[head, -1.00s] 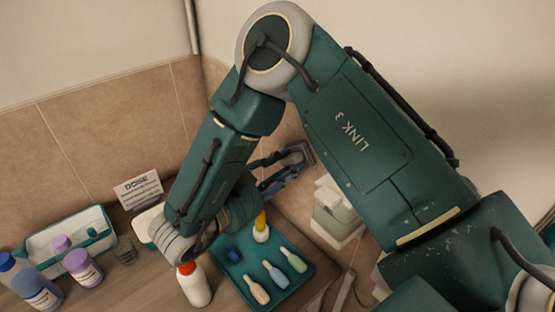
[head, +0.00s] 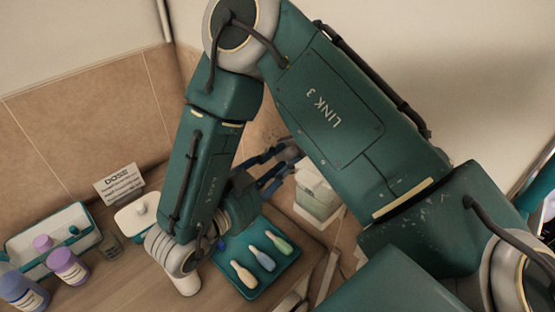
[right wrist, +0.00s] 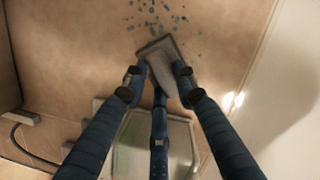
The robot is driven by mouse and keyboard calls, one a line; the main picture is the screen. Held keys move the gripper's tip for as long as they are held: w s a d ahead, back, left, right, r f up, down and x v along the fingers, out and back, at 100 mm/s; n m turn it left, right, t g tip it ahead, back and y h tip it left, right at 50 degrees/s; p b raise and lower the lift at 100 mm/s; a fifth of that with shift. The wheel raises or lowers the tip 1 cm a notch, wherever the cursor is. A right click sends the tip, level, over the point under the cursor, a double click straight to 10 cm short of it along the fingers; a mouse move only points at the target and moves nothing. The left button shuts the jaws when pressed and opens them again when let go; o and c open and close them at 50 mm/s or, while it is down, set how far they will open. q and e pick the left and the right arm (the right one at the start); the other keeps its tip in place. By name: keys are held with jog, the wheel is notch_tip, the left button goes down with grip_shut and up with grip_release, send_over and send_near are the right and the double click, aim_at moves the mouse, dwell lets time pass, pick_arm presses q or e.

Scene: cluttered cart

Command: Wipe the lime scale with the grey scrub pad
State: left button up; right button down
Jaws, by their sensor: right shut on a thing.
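The grey scrub pad (right wrist: 158,46) is a flat grey piece with a darker edge, held between the fingers of my right gripper (right wrist: 157,80) in the right wrist view. The gripper is shut on it. The lime scale (right wrist: 156,14) is a scatter of blue-grey spots on the tan tiled wall, just beyond the pad's far edge in that view. I cannot tell whether the pad touches the wall. In the head view my right gripper (head: 280,160) is partly behind my arm, near the wall; the pad is not clear there. My left gripper is not in view.
A teal tray (head: 254,290) with several small bottles lies below my right arm. A pale lidded container (head: 318,200) stands close to the gripper.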

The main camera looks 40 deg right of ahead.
jog(key=shift+w+f+b+v, duration=0.1)
jog(key=shift+w+v, duration=0.05)
jog(key=shift+v, duration=0.8)
jog(key=shift+w+f+b+v, duration=0.1)
jog(key=shift+f+v, duration=0.05)
jog(key=shift+v, duration=0.8)
jog(key=shift+w+f+b+v, duration=0.1)
jog(key=shift+w+v, duration=0.05)
jog(key=shift+v, duration=0.85)
jog(key=shift+a+f, duration=0.1)
jog(key=shift+a, duration=0.15)
jog(key=v, duration=0.2)
jog(key=shift+a+f+b, duration=0.1)
jog(key=shift+a+b, duration=0.25)
jog(key=shift+a, duration=0.1)
jog(key=shift+f, duration=0.1)
